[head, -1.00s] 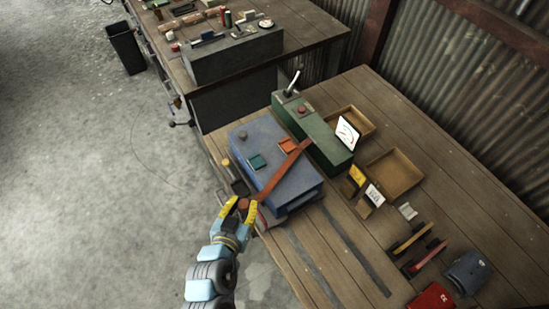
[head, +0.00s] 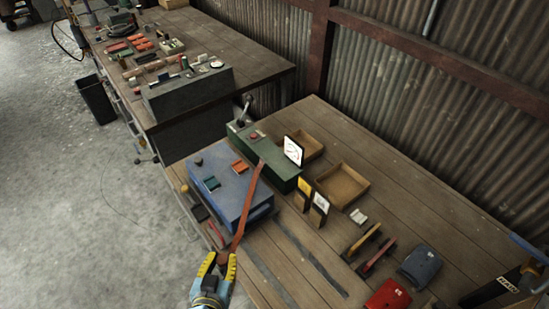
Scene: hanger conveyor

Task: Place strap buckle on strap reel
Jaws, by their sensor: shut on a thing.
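A flat orange-red strap (head: 252,200) runs across the blue box (head: 228,200), from the edge of the long green housing (head: 266,165) down to my gripper. My gripper (head: 221,259), with yellow and black fingers, is at the bottom, in front of the box's near side. It is shut on the strap's near end; the strap buckle there is mostly hidden between the fingers.
A small green block (head: 211,183) and an orange block (head: 239,166) lie on the blue box. Two wooden trays, upright cards, black and red handled tools (head: 375,257), and red (head: 388,298) and blue cases (head: 422,265) stand on the right. Open floor lies left.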

